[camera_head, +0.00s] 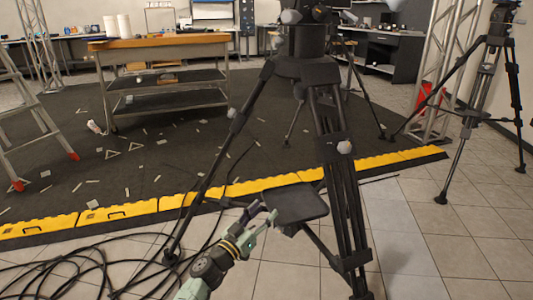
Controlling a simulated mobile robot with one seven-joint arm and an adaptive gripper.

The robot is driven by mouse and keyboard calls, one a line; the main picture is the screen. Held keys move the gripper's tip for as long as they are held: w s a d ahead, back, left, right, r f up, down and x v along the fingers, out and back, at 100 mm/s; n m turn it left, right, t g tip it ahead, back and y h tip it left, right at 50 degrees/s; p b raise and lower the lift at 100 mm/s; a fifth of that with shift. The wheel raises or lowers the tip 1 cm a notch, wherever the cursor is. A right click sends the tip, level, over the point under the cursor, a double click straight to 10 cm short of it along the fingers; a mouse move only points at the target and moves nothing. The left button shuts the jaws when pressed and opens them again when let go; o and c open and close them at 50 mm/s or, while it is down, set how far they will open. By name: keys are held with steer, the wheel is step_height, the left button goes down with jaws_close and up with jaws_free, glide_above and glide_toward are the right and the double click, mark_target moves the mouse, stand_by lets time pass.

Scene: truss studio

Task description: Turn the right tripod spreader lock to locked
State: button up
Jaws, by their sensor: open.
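A large black tripod (340,215) stands close in front of me, right of centre, with its legs spread. Grey knobs sit on its legs, one on the front leg (344,147) and one on the left leg (233,113). A flat dark plate (297,204) sits low between the legs, with arms running from it. I cannot make out the spreader lock or its setting. My gripper (266,212) is open and empty, just left of the plate; I cannot tell whether it touches it. Another black tripod (478,95) stands farther back at the right edge.
A yellow cable ramp (135,212) crosses the floor behind the near tripod. Black cables (75,268) lie loosely at lower left. A ladder (32,125) stands at left, and a wooden-topped cart (160,43) is behind. Tiled floor (440,245) at lower right is clear.

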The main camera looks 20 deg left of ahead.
step_height(320, 180, up, 20)
steer(key=d+m+t+p, duration=0.1)
steer(key=m+t+p, duration=0.1)
steer(key=t+p, duration=0.1)
steer(key=shift+w+d+m+h, duration=0.2)
steer(key=shift+m+h, duration=0.1)
steer(key=shift+h, duration=0.1)
steer(key=shift+a, duration=0.1)
